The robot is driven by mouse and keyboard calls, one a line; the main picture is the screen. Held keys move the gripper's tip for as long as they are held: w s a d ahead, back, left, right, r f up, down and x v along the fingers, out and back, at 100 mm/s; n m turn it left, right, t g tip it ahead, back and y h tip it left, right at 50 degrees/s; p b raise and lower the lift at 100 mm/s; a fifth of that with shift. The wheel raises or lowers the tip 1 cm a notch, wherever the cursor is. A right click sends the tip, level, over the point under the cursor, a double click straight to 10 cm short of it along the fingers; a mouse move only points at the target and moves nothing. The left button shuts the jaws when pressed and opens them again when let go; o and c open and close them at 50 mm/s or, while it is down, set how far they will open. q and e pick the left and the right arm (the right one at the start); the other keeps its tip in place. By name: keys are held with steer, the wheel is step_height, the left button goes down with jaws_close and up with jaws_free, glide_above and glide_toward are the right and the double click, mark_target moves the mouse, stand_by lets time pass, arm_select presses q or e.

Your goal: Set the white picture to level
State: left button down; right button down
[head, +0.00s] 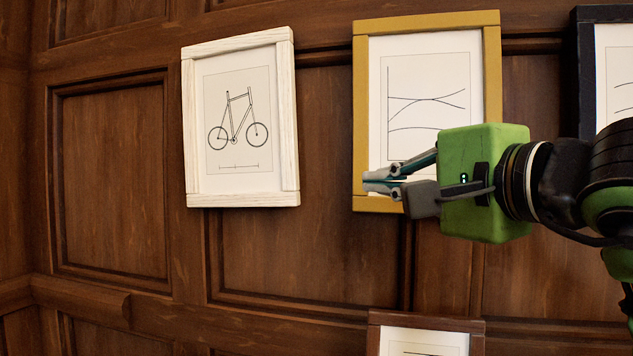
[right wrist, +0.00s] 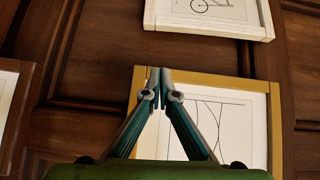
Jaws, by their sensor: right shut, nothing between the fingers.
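The white picture (head: 296,130), a white wooden frame around a bicycle drawing, hangs on the panelled wall left of centre in the head view. It looks tilted slightly counterclockwise, its right side a little high against the panel lines. Part of it shows at the top of the right wrist view (right wrist: 200,25). My right gripper (head: 368,182) is shut and empty, pointing left. It is in front of the yellow picture's lower left part, to the right of the white picture and apart from it. The right wrist view shows its fingertips (right wrist: 154,76) together. My left gripper is not in view.
The yellow-framed picture (head: 361,90) hangs beside the white one. A dark-framed picture (head: 586,60) is at the right edge, and a brown-framed one (head: 425,322) hangs lower. Bare wood panelling (head: 110,180) lies left of and below the white picture.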

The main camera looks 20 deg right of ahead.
steer(key=w+p, duration=0.1)
steer(key=w, duration=0.2)
steer(key=w+a+p, duration=0.1)
steer(key=w, duration=0.1)
steer(key=w+a+p, duration=0.1)
steer(key=w, duration=0.2)
steer(key=shift+w+a, duration=0.15)
steer(key=shift+w, duration=0.15)
steer(key=w+a, duration=0.1)
steer(key=w+a+p, duration=0.1)
steer(key=shift+a, duration=0.35)
steer(key=shift+w+a+p, duration=0.15)
steer(key=shift+a+p, duration=0.15)
steer(key=shift+a, duration=0.1)
steer(key=shift+w+d+f, duration=0.1)
steer(key=shift+f, duration=0.05)
